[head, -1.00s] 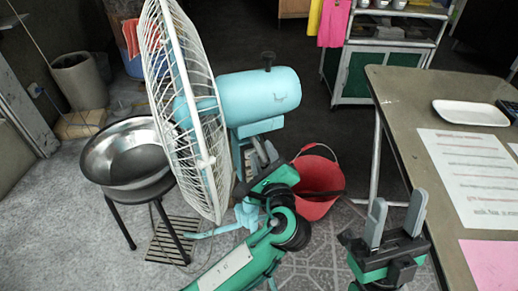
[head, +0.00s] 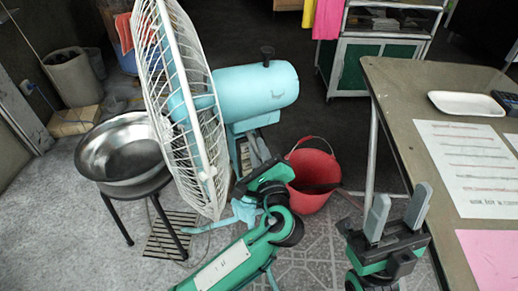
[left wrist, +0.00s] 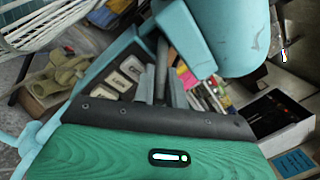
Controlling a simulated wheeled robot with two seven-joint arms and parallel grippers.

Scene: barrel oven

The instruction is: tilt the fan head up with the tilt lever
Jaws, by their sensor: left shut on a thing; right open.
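The fan has a light blue motor housing (head: 258,88) with a black knob on top, and a white wire cage (head: 185,120) facing left. The cage leans, its top further left than its bottom. My left gripper (head: 252,150) is under the housing, beside the blue neck, and is shut. In the left wrist view its grey fingers (left wrist: 160,85) close on a thin dark bar below the housing, which I take for the tilt lever (left wrist: 162,60); it is mostly hidden. My right gripper (head: 396,214) is open and empty, fingers up, left of the table.
A steel bowl (head: 120,150) on a black stool stands left of the fan. A red bucket (head: 314,180) stands on the floor behind my left gripper. A table (head: 410,100) with a white tray (head: 467,103) and papers is at the right.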

